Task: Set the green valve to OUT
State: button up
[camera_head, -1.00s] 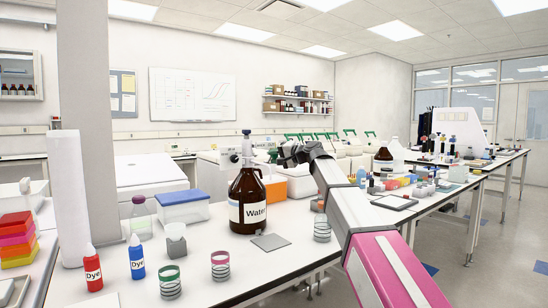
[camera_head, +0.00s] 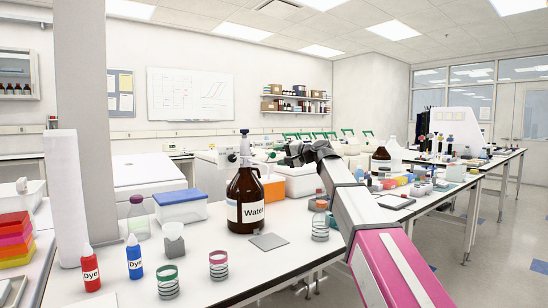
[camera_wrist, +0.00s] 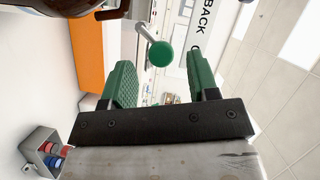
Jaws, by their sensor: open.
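The green valve (camera_wrist: 160,53) shows in the wrist view as a round green knob on a pale stem. It lies between the two green fingertips of my gripper (camera_wrist: 158,66), with space on both sides. My gripper is open and holds nothing. A white label (camera_wrist: 205,32) reads "BACK", with part of another letter below it. In the head view, the brown "Water" bottle (camera_head: 246,200) stands on the bench with a dispenser head (camera_head: 244,150) on top. My gripper (camera_head: 277,155) is to the right of that head. I cannot make out the valve in the head view.
An orange box (camera_head: 273,188) stands behind the bottle. A grey square plate (camera_head: 269,241) lies in front. Red (camera_head: 91,272) and blue (camera_head: 134,260) dye bottles, a blue-lidded box (camera_head: 181,208) and banded cups (camera_head: 168,282) occupy the bench. A grey holder with tubes (camera_wrist: 40,148) is below my gripper.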

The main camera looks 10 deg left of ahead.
jog(key=f+v, duration=0.1)
jog(key=v, duration=0.6)
jog(key=shift+r, duration=0.5)
